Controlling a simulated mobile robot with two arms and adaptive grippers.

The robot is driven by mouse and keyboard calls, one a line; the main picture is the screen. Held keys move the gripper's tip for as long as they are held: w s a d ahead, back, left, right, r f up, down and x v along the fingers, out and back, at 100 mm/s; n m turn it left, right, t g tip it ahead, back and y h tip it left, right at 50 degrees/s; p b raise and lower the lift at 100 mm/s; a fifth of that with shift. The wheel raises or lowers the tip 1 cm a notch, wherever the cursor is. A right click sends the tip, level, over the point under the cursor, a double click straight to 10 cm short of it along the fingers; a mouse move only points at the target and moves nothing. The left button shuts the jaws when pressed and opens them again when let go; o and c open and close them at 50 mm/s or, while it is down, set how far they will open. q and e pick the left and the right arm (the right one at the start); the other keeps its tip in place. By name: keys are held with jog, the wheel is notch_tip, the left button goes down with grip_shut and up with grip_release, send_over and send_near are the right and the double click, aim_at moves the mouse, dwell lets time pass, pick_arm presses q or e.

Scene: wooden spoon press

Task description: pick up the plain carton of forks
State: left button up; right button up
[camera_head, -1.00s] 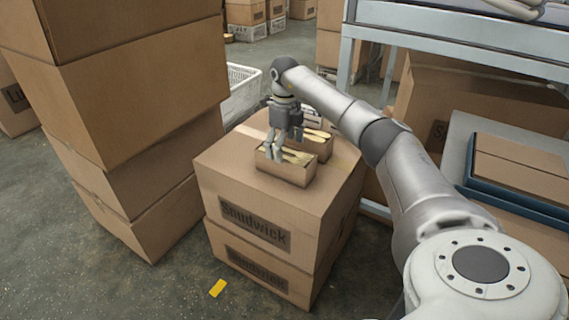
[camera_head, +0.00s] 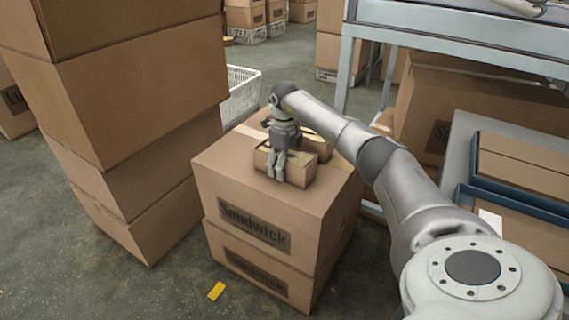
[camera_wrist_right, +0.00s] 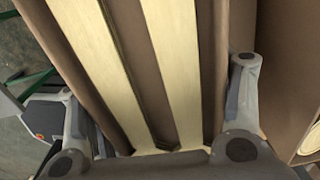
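A small plain brown carton (camera_head: 299,172) with pale wooden utensils in it stands on top of a large box. No label shows on its visible front. My right gripper (camera_head: 279,174) is down over its left part, with fingers against or just in front of its front face. In the right wrist view, pale wooden strips (camera_wrist_right: 176,70) lie lengthwise in the carton. The spread fingers (camera_wrist_right: 158,108) stand outside its two long walls, very close to them; I cannot tell whether they touch. The utensils' heads are hidden. My left gripper is not in view.
A second small carton (camera_head: 323,149) with pale utensils stands right behind the first. Both are on a stack of large Sandwick boxes (camera_head: 254,205). A tall box stack (camera_head: 130,85) stands left, a white basket (camera_head: 243,88) behind, and a metal rack (camera_head: 455,35) right.

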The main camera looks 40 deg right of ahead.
jog(key=c, duration=0.6)
jog(key=shift+r, duration=0.1)
